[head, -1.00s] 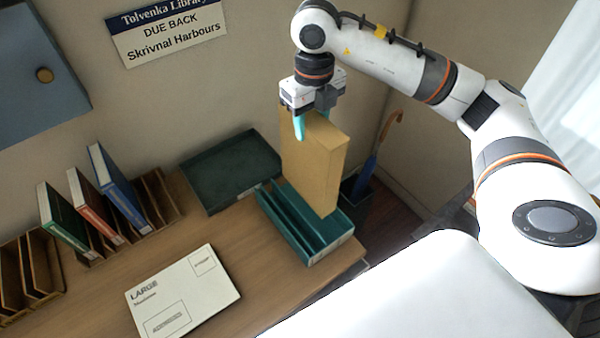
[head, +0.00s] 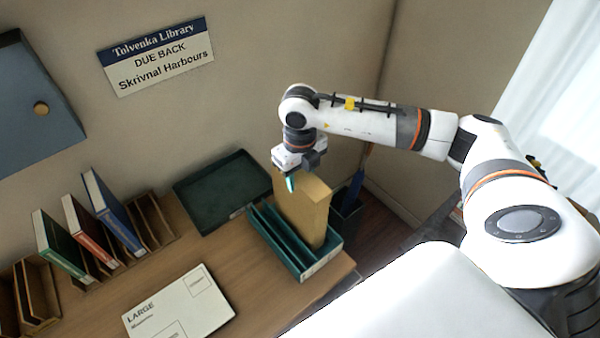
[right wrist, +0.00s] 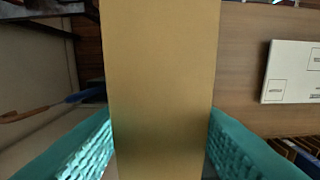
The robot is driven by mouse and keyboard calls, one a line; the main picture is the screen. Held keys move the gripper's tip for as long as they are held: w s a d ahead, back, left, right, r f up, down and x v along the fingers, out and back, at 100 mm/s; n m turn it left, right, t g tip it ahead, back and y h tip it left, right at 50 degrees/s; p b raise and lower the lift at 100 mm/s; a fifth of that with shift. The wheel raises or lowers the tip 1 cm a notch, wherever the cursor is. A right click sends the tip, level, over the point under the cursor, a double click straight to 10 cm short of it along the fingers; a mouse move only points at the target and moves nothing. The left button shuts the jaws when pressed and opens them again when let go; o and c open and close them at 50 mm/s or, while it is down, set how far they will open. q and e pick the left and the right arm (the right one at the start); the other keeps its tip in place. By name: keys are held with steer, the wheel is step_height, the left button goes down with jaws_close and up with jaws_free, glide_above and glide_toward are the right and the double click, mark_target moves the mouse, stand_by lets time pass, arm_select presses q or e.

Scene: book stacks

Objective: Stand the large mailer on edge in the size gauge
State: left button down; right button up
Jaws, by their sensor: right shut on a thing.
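My right gripper (head: 291,181), with teal fingers, is shut on the top of a tall tan cardboard mailer (head: 303,212). The tan mailer stands upright on edge, with its lower end down in the right part of the green slotted size gauge (head: 322,262). Whether it touches the gauge's floor is hidden. In the right wrist view the tan mailer (right wrist: 161,80) fills the middle between both fingers. A flat white piece printed LARGE (head: 180,305) lies on the desk, left of the gauge. My left gripper is not in view.
An empty dark green tray (head: 215,192) lies behind the gauge. Wooden racks (head: 152,221) with upright books stand at the left. A bin with an umbrella (head: 347,207) is just right of the gauge, beyond the desk edge. Desk between the white piece and gauge is clear.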

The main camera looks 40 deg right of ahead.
steer(key=o, duration=1.3)
steer(key=shift+c, duration=0.2)
steer(key=shift+r, duration=0.35)
step_height(320, 180, up, 12)
steer(key=b, duration=0.4)
steer(key=shift+f, duration=0.25)
